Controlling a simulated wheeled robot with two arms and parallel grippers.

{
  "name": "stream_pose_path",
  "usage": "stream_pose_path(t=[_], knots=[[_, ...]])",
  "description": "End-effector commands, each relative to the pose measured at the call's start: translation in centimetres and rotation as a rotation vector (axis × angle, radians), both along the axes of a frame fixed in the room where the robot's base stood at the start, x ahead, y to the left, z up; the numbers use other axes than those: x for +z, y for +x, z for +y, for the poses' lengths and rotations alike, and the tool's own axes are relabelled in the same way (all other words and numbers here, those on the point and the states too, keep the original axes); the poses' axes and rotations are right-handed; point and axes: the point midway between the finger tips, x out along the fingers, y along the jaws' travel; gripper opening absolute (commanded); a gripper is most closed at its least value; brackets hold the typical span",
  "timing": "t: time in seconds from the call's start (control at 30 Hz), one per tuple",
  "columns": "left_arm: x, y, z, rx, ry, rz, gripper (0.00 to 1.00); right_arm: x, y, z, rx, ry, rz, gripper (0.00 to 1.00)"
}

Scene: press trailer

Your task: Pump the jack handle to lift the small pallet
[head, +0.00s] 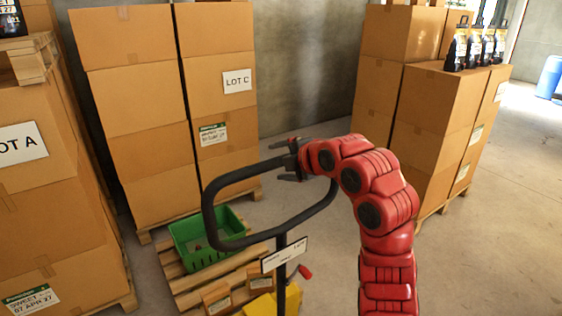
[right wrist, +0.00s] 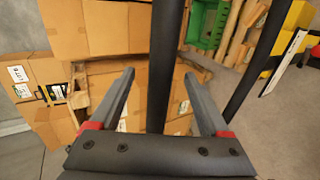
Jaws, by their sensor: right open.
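The jack handle is a black loop (head: 222,240) on an upright post with a white label plate (head: 284,255), in the middle of the head view. My right gripper (head: 283,162) is at the far side of the loop, open. In the right wrist view a black handle bar (right wrist: 164,60) runs between its spread fingers, with gaps on both sides. The yellow jack body (head: 273,304) shows at the bottom of the head view. The small pallet (head: 186,287) lies left of the jack, bearing a green crate (head: 196,252) and small cartons (head: 217,297). My left gripper is out of view.
Tall carton stacks stand at left (head: 50,190), behind (head: 140,130) and at right (head: 435,120). Dark bottles (head: 474,48) stand on the right stack. A blue barrel (head: 549,77) is far right. The floor right of my arm is clear.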

Motion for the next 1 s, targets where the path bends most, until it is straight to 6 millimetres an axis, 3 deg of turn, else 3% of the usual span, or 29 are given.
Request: stream_pose_path(t=[0.17,0.47,0.6,1.0], knots=[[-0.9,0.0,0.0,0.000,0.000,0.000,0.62,0.5,-0.8,-0.8,-0.001,0.002,-0.006,0.80],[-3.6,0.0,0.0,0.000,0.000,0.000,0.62,2.8,-4.4,-3.4,-0.002,-0.001,-0.008,0.80],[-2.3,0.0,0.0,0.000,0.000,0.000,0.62,4.3,-5.7,-4.4,-0.002,0.002,-0.003,0.80],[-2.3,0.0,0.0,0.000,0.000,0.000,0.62,4.3,-6.4,-4.7,0.000,0.001,0.001,0.80]])
